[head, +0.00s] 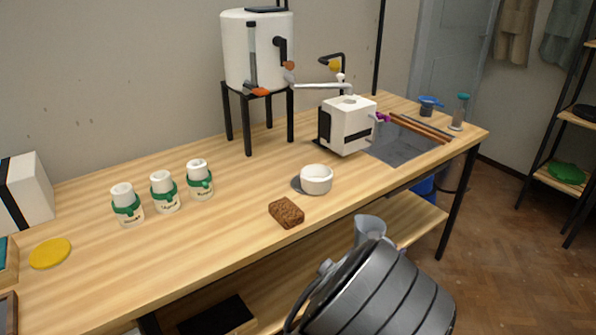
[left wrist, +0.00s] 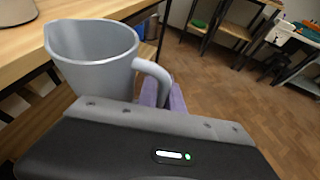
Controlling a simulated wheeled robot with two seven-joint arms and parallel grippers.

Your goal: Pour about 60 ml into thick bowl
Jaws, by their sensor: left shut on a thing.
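A thick white bowl (head: 316,180) stands on the table, partly over a dark grey disc (head: 298,184). A grey jug (head: 369,227) with a spout is in front of the table's near edge, to the lower right of the bowl and apart from it. My left gripper (left wrist: 166,94) is shut on the handle of the jug (left wrist: 92,62), with purple finger parts showing. The jug looks roughly upright. Its inner wall shows, but I cannot tell how much liquid is in it. My dark arm hides its lower part in the head view. My right gripper is not in view.
A brown block (head: 286,213) lies in front of the bowl. Several white jars with green bands (head: 164,191) stand to its left. A white tank (head: 257,50) on a black stand and a white machine (head: 347,125) stand behind.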

